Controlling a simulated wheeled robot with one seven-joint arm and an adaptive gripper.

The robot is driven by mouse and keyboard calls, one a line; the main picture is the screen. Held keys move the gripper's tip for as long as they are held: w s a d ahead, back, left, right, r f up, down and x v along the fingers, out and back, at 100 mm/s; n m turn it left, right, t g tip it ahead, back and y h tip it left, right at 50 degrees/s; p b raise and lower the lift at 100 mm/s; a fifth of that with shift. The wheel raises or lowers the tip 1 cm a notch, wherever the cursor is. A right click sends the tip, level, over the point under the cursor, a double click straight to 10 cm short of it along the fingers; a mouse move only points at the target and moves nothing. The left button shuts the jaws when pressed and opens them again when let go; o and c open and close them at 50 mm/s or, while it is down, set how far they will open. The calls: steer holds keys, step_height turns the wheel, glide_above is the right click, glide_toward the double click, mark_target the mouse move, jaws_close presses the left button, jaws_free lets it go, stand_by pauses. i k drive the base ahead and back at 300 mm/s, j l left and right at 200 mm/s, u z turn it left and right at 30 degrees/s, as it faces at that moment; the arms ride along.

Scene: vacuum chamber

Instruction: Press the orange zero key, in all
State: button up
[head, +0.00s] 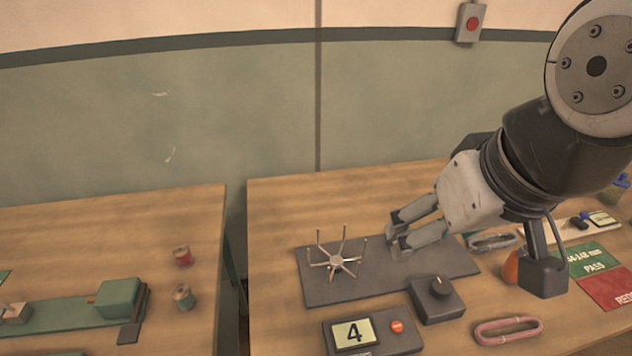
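The orange zero key (397,326) is a small round button on the right of a dark box (408,343) at the table's near edge. The box's lit display (354,333) reads 4. My gripper (396,231) is above the dark plate, behind the box and apart from the key. Its two fingers point left with a gap between them, and nothing shows in the gap.
A dark knob box (437,301) stands between gripper and display box. A pink oblong ring (508,331) and green and red cards (594,261) lie to the right.

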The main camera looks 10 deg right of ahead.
mark_target(396, 327)
steer(key=l, duration=0.3)
steer(key=l+u, duration=0.1)
steer(key=u, duration=0.25)
steer(key=l+u, duration=0.15)
steer(key=u, duration=0.2)
steer(key=k+l+u, duration=0.25)
steer(key=l, duration=0.35)
steer(key=k+l+u, duration=0.3)
steer(key=k+l, duration=0.55)
